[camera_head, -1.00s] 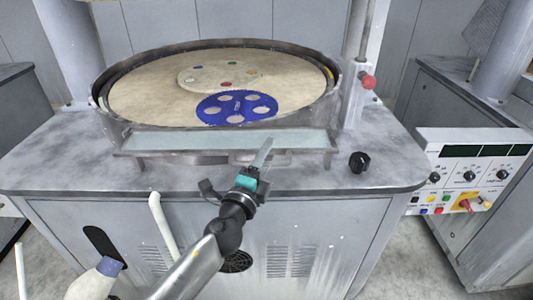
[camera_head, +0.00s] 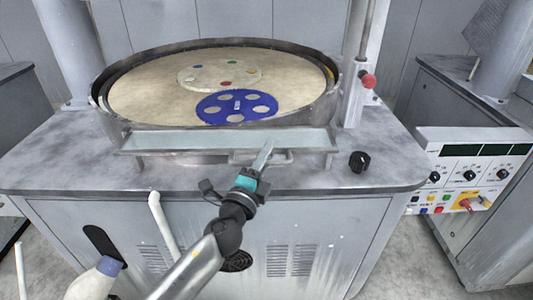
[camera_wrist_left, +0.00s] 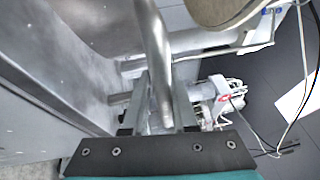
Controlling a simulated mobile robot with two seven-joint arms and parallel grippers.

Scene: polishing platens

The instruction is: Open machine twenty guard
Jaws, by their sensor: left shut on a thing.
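The guard (camera_head: 190,143) is a low, pale, see-through panel in a grey frame along the front of the round polishing machine. Its bar handle (camera_head: 282,157) sticks out at the front edge, right of the middle. My left gripper (camera_head: 262,163) reaches up from below and is shut on this handle. In the left wrist view the metal bar (camera_wrist_left: 155,50) runs between the fingers of my left gripper (camera_wrist_left: 157,105). The fingers hide part of the handle in the head view. My right gripper is not in view.
Behind the guard lies the platen (camera_head: 145,100) with a blue carrier (camera_head: 237,119) and a pale disc (camera_head: 200,76). A black knob (camera_head: 359,161) stands on the machine top, right of the guard. A red knob (camera_head: 368,81) is on the post. A control panel (camera_head: 470,170) stands at right.

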